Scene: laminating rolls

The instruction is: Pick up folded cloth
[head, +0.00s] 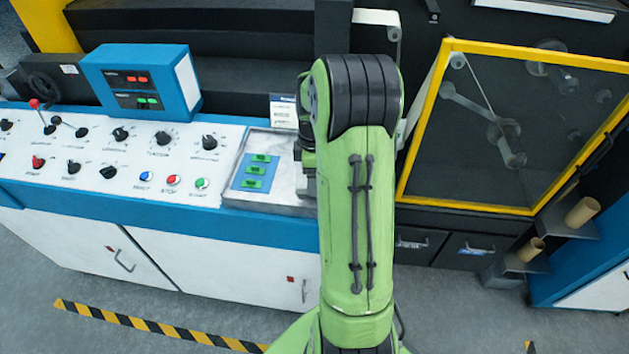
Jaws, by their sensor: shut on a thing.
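No folded cloth shows in the head view. My green arm rises through the middle of the picture and bends at its dark ribbed joint. My gripper is mostly hidden behind the arm. Only some dark and grey parts of the arm's end show at its left edge, over the right side of a shallow metal tray (284,202). The fingertips and anything between them are hidden. The tray has a blue panel (243,184) with several green blocks (256,171) on it.
A white control console (115,185) with knobs and buttons runs along the left. A blue display box (140,85) stands on it. A yellow-framed guard (530,130) and cardboard cores (582,212) are at the right. Grey floor (460,310) lies clear in front.

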